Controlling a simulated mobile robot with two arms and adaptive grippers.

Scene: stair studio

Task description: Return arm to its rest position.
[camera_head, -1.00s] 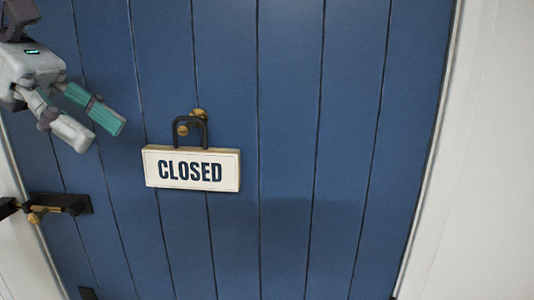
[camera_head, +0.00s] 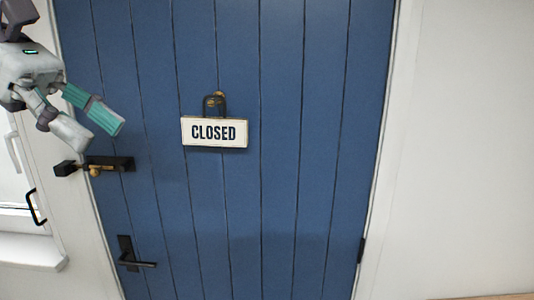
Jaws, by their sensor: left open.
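My left gripper (camera_head: 104,130) is at the upper left of the head view, grey with teal finger pads. Its two fingers are apart with nothing between them. It appears in front of the blue plank door (camera_head: 275,200), apart from the sign. A white sign (camera_head: 214,132) reading CLOSED hangs on the door by a dark loop handle (camera_head: 214,104) from a brass hook (camera_head: 217,94). My right gripper is not in view.
A black and brass bolt (camera_head: 97,166) sits at the door's left edge, with a black lever handle (camera_head: 136,255) below it. A white window frame (camera_head: 30,250) with a black handle is at left. White wall (camera_head: 465,150) fills the right side.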

